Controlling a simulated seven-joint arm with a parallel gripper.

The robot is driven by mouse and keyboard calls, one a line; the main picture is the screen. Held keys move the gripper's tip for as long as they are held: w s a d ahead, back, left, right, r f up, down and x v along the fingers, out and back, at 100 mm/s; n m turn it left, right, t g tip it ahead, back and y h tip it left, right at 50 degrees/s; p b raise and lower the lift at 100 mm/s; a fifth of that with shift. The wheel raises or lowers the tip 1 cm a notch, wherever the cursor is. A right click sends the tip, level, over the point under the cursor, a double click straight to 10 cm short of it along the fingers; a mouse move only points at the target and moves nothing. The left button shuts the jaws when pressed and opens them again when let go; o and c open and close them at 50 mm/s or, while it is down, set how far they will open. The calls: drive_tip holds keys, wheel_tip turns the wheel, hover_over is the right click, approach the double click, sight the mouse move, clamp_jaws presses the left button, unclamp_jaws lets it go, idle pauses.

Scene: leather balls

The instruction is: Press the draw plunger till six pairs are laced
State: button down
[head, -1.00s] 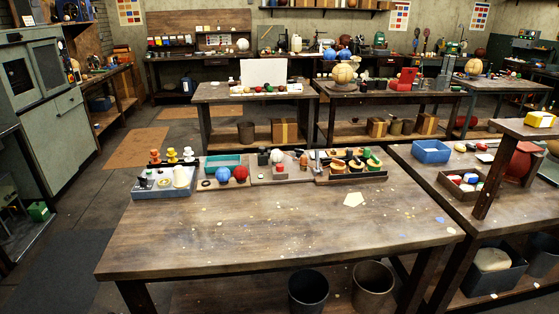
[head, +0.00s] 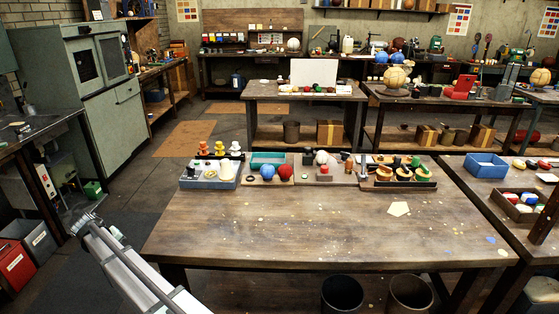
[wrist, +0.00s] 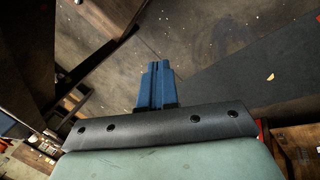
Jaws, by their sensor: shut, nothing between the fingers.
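My gripper (wrist: 157,68) shows in the wrist view as two blue fingers pressed together, shut and empty, above the floor. No bench item is near the fingers there. In the head view a blue-grey box (head: 207,181) stands at the back left of the front bench, with a white cylinder (head: 227,170) and a small black part on it. Orange, yellow and white knobbed pieces (head: 219,148) stand behind it. A small red-topped piece (head: 324,171) stands on a board to the right. I cannot tell which part is the draw plunger. No laced pairs can be made out.
The front bench (head: 320,225) is mostly clear, with paper scraps on it. Blue and red balls (head: 285,171), a teal tray (head: 267,159) and a dark tray of rings (head: 399,184) line its back. A grey-green cabinet (head: 110,95) stands at left. Two bins are below the bench.

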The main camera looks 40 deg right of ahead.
drive_tip(key=w+d+r, duration=0.4)
drive_tip(key=r, duration=0.2)
drive_tip(key=d+r+m, duration=0.1)
drive_tip(key=d+r, duration=0.3)
drive_tip(key=d, duration=0.3)
drive_tip(key=d+r+m, duration=0.1)
drive_tip(key=d+r, duration=0.2)
drive_tip(key=d, duration=0.5)
drive_tip(key=d+r+m+t, duration=0.1)
drive_tip(key=d+r, duration=0.3)
drive_tip(key=d, duration=0.3)
drive_tip(key=shift+s+d+r, duration=0.1)
drive_tip(key=shift+d+r, duration=0.1)
drive_tip(key=shift+r, duration=0.15)
drive_tip(key=s+d+r+m, duration=0.2)
drive_tip(key=s+d+r, duration=0.4)
drive_tip(key=d, duration=0.6)
drive_tip(key=s+d+r+m, duration=0.1)
drive_tip(key=s+d+r, duration=0.45)
drive_tip(key=d, duration=0.75)
drive_tip(key=s+d+r+m, duration=0.2)
drive_tip(key=s+d+r, duration=0.45)
drive_tip(key=d, duration=0.55)
drive_tip(key=s+d+f+m+y, duration=0.2)
drive_tip(key=s+d+f, duration=0.1)
drive_tip(key=s+d, duration=0.8)
drive_tip(key=s, duration=0.3)
drive_tip(key=shift+d+f+m, duration=0.15)
drive_tip(key=shift+m, duration=0.15)
